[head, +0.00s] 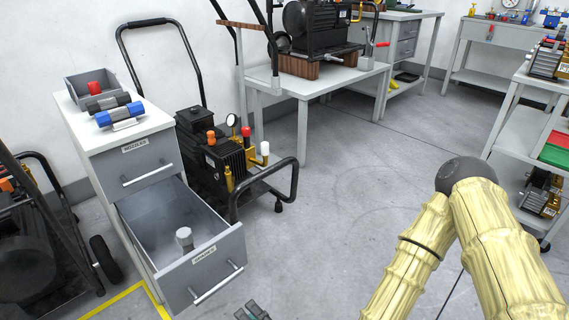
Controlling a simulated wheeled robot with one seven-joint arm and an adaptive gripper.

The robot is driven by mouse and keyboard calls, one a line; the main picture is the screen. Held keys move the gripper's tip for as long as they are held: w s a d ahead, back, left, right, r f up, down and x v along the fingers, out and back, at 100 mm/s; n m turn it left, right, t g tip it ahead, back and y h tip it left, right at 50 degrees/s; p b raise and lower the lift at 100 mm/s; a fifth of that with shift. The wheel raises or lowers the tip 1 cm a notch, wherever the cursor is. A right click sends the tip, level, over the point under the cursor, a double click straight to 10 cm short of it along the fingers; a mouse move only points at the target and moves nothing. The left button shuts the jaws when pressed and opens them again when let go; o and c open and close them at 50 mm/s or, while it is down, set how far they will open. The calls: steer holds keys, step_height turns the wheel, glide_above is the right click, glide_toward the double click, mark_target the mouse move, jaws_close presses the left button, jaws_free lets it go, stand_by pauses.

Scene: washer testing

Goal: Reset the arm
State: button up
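My arm, with a pale wood-like surface, is folded at the lower right of the head view. Dark grey parts that look like the tip of my gripper (252,312) just show at the bottom edge. They are cut off by the frame, so I cannot tell whether the fingers are open or shut. They are in front of and below an open drawer (225,253). A grey piece with a white top (184,239) stands upright inside the drawer, apart from my gripper.
The cabinet (150,128) holds a grey bin with a red-ended piece, plus black and blue cylinders. A pressure washer (214,160) stands beside it. A workbench (335,82) is behind, and a shelf cart (515,150) is at the right. The middle floor is clear.

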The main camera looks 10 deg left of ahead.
steer(key=s+d+f+n+g+h, duration=0.25)
steer(key=d+f, duration=0.25)
steer(key=f, duration=0.4)
steer(key=s+d+f+n+g+h, duration=0.2)
steer(key=d+f+n+g+h, duration=0.15)
steer(key=d+f, duration=0.4)
steer(key=s+d+f+n+g+h+p, duration=0.1)
steer(key=s+d+f+g+h, duration=0.25)
steer(key=d, duration=0.65)
steer(key=s+d+f+n+g+h+p, duration=0.1)
steer(key=s+d+f+g+h, duration=0.25)
steer(key=d, duration=0.65)
step_height(320, 180, up, 37)
steer(key=d+t+p, duration=0.1)
steer(key=p, duration=3.6)
steer(key=shift+h, duration=0.4)
